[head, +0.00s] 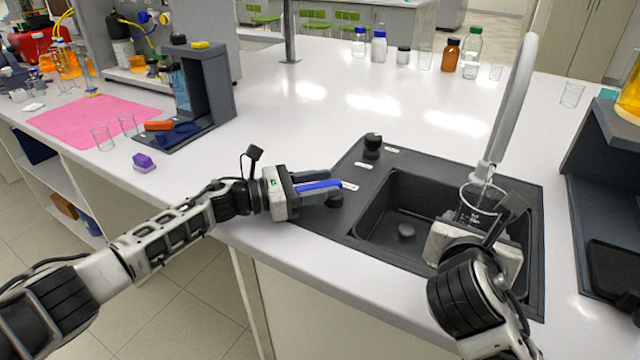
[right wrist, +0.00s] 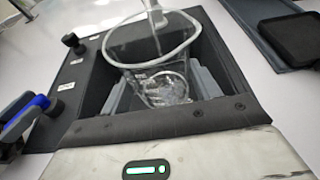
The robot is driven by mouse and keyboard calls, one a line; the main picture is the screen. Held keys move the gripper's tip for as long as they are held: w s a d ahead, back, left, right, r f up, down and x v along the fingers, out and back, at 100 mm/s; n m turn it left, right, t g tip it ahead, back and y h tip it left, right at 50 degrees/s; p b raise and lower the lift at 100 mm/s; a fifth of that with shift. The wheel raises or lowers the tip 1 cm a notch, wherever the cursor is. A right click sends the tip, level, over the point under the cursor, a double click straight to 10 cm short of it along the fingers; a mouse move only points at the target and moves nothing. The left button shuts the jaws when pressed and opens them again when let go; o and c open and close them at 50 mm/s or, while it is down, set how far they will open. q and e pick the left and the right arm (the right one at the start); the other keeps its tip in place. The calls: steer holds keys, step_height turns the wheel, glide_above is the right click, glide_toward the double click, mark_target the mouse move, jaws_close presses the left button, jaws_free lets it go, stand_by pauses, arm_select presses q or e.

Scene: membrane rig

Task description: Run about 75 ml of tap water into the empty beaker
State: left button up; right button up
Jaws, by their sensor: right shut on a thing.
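The clear beaker (head: 478,204) is under the tap spout (head: 486,170), over the sink (head: 375,225). My right gripper (head: 474,232) is shut on it. In the right wrist view the beaker (right wrist: 158,62) stands between the grey fingers, with the spout tip (right wrist: 155,16) above its mouth. Clear glints show low in the beaker; I cannot tell the water level or whether a stream runs. My left gripper (head: 325,188) is at the nearer black tap knob (head: 335,200), with a blue bar along its fingers. Whether it grips the knob is unclear.
A second black knob (head: 372,146) stands farther back on the sink deck. Several bottles (head: 450,55) stand at the back. A dark grey stand (head: 600,150) is close on the right. A pink mat (head: 85,118) lies at the left. The counter behind the sink is clear.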

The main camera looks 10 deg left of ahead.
mark_target(480, 206)
arm_select(q)
steer(key=v, duration=1.2)
steer(key=shift+s, duration=0.1)
arm_select(e)
steer(key=w, duration=0.2)
steer(key=w+d, duration=0.1)
steer(key=w, duration=0.2)
steer(key=w+d, duration=0.1)
steer(key=w, duration=0.1)
steer(key=shift+w+d, duration=0.15)
stand_by(1.2)
